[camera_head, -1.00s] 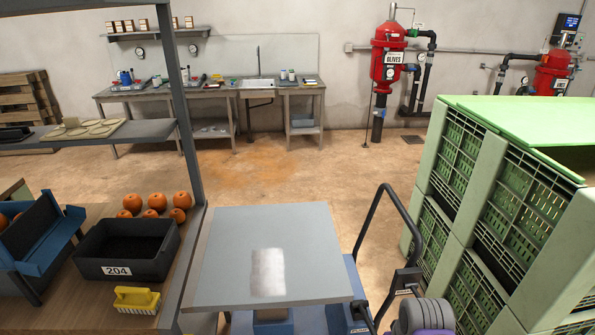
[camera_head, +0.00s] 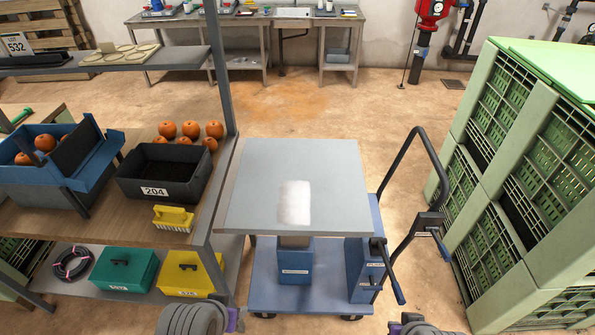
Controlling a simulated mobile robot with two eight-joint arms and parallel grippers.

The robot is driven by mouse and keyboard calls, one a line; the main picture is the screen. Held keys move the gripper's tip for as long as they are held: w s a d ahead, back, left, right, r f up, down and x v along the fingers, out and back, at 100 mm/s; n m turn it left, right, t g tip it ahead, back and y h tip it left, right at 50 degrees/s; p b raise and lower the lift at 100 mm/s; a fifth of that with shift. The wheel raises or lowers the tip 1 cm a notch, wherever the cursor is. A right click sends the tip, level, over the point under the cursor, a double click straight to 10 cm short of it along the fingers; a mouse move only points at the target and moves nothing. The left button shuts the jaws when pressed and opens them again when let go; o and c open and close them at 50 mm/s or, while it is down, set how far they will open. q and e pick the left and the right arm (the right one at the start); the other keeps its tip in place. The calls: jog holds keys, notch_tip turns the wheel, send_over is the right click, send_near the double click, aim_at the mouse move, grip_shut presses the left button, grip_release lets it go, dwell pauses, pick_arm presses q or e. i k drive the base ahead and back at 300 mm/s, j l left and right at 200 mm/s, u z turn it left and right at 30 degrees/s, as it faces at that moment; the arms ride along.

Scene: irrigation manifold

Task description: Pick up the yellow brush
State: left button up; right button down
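The yellow brush (camera_head: 173,218) lies on the wooden shelf top (camera_head: 118,222) at the left, near its front edge. Its yellow body is up, and pale bristles show along its lower side. It sits just in front of the black crate labelled 204 (camera_head: 150,191), with nothing on it. Grey ribbed parts of my arms show at the bottom edge, one left of centre and one right of centre. Neither gripper's fingers can be seen, and nothing of mine touches the brush.
A grey lift-table top (camera_head: 340,190) on a blue cart stands right of the shelf post (camera_head: 222,80). Oranges (camera_head: 190,129) sit behind the crate. A blue bin (camera_head: 90,170) stands left. Green crates (camera_head: 500,190) are stacked right. Green and yellow cases (camera_head: 190,268) lie below.

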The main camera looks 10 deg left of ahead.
aim_at(169, 218)
jog(key=u, duration=1.4)
